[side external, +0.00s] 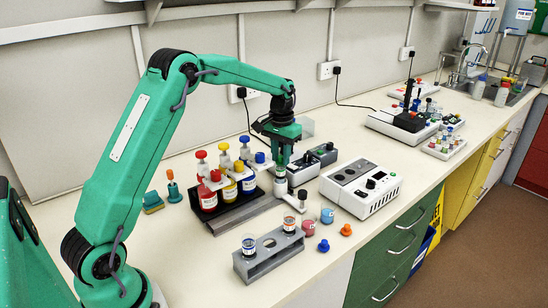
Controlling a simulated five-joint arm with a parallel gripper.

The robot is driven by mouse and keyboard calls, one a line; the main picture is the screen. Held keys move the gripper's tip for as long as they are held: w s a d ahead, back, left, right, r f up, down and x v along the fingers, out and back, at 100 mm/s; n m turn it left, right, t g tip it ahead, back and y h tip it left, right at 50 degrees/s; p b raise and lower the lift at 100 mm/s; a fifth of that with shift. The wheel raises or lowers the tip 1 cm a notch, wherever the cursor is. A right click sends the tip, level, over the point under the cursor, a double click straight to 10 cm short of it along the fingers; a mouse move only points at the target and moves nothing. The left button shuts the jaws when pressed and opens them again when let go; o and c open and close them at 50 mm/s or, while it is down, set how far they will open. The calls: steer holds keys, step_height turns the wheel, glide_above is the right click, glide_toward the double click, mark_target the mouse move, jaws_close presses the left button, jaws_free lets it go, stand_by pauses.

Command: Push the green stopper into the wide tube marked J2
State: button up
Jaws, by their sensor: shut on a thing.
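My gripper (282,165) points down over the bench, just right of the colored bottles. It looks shut on a small green thing that blends with my green arm. I take this to be the green stopper, but its outline is not clear. No J2 marking is readable at this size.
A dark tray of red, yellow and blue capped bottles (208,200) stands left of my gripper. A white instrument box (375,200) is to the right. Small jars, a blue stopper (323,245) and an orange stopper (346,230) lie in front. The front bench corner is clear.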

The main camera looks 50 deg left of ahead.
steer(key=o, duration=1)
steer(key=shift+r, duration=3.95)
